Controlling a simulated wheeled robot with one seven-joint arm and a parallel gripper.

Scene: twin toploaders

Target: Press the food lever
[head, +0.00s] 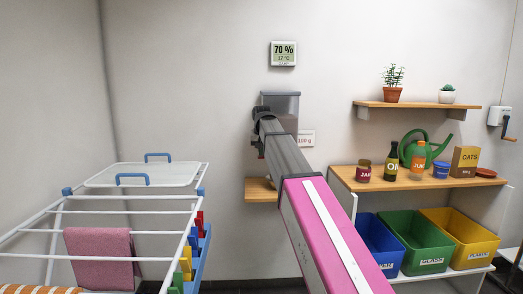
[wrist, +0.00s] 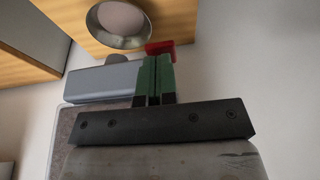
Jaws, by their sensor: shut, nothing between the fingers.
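The food dispenser (head: 281,102) is mounted on the back wall, partly hidden behind my arm. In the wrist view its grey body (wrist: 95,84) lies left of my fingers. A red lever piece (wrist: 160,47) shows right at my fingertips; whether they touch it or only overlap it in the picture I cannot tell. My gripper (wrist: 157,62) is shut, its green fingers together with nothing between them. In the head view the gripper is mostly hidden by my arm. A round metal bowl (wrist: 122,22) sits on the wooden shelf (head: 262,191) below the dispenser.
A "100 g" sign (head: 306,139) is right of the dispenser. A drying rack (head: 140,212) with a pink cloth stands at left. A shelf unit (head: 345,177) with jars, a watering can and coloured bins stands at right.

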